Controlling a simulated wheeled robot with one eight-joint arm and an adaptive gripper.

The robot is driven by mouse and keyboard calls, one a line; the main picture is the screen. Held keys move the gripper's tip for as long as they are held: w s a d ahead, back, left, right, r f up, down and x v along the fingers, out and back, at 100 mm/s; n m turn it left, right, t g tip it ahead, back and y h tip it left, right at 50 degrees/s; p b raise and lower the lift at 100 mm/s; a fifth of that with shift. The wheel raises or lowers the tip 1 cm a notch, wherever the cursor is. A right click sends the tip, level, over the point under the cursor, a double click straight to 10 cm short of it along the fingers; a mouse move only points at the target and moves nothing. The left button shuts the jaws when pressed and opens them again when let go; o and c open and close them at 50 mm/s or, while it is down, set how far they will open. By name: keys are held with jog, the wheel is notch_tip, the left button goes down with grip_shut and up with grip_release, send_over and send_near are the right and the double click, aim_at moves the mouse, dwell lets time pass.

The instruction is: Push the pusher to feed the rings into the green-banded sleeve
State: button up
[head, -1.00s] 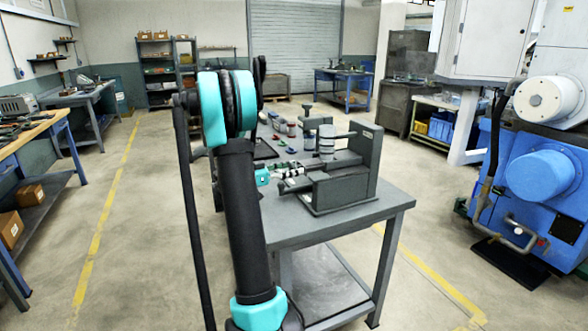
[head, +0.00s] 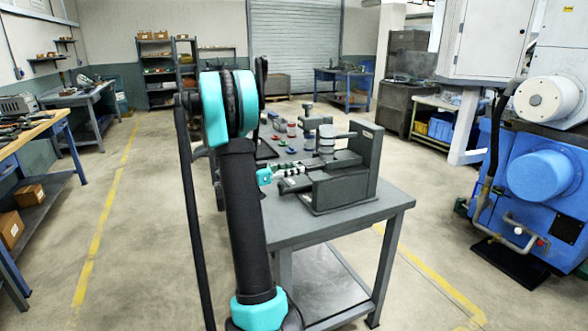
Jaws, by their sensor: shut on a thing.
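A dark grey fixture (head: 345,188) stands on the near end of the grey workbench. A grey upright cylinder (head: 326,139) stands at its back left; I cannot tell whether it is a stack of rings. My gripper (head: 294,170) is small in the view, at the left end of the fixture. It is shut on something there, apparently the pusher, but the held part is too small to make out. I cannot make out a green-banded sleeve for sure. My upper arm hides the bench's left side.
The workbench (head: 340,222) has bare room at its front. Small red and dark parts (head: 291,130) stand farther back on it. A blue machine (head: 540,180) stands at the right, and a wooden-topped bench (head: 30,130) at the left.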

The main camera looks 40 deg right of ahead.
aim_at(308, 165)
jog(key=shift+x, duration=2.85)
jog(key=shift+v, duration=3.2)
jog(key=o, duration=1.1)
jog(key=shift+a, duration=0.15)
